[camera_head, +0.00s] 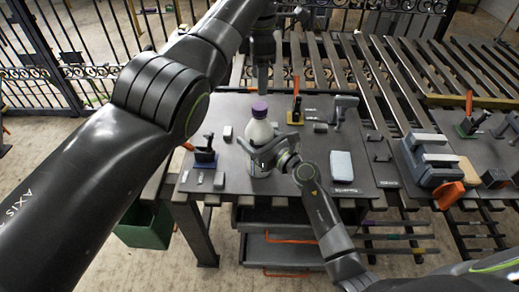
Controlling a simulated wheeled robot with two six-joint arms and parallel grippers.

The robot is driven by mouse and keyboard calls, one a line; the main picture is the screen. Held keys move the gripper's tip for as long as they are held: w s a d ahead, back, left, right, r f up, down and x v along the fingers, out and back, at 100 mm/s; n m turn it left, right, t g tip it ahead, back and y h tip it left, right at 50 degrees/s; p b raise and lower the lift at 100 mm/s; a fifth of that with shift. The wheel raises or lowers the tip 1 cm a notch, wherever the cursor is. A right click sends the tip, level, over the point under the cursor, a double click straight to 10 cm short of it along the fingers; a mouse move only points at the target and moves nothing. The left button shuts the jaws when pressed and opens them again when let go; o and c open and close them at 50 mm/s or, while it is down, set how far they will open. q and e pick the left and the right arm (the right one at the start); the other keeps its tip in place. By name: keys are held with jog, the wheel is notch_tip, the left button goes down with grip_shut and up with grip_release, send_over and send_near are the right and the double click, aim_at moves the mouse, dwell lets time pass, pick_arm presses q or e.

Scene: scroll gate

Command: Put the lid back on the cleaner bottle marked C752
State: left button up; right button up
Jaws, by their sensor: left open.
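The white cleaner bottle (259,131) stands upright near the front middle of the dark worktop. A purple lid (259,109) is on its top, in line with the neck; whether it is fully seated I cannot tell. The marking C752 is not readable. My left gripper (262,88) points down just above the lid, open, with nothing seen in it. My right gripper (262,153) reaches in from the lower right, its fingers on both sides of the bottle's body and seemingly touching it. The bottle's lower part is partly hidden by these fingers.
On the worktop (225,108) stand a dark clamp-like tool (205,155) at left, a light blue-grey block (341,165) at right, and a grey device (343,110) behind it. A blue-grey vise (425,160) is farther right. Slatted rollers lie behind.

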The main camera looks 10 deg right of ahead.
aim_at(259, 106)
pick_arm(q)
jog(key=shift+n, duration=1.1)
jog(key=shift+f, duration=0.1)
jog(key=shift+f, duration=3.95)
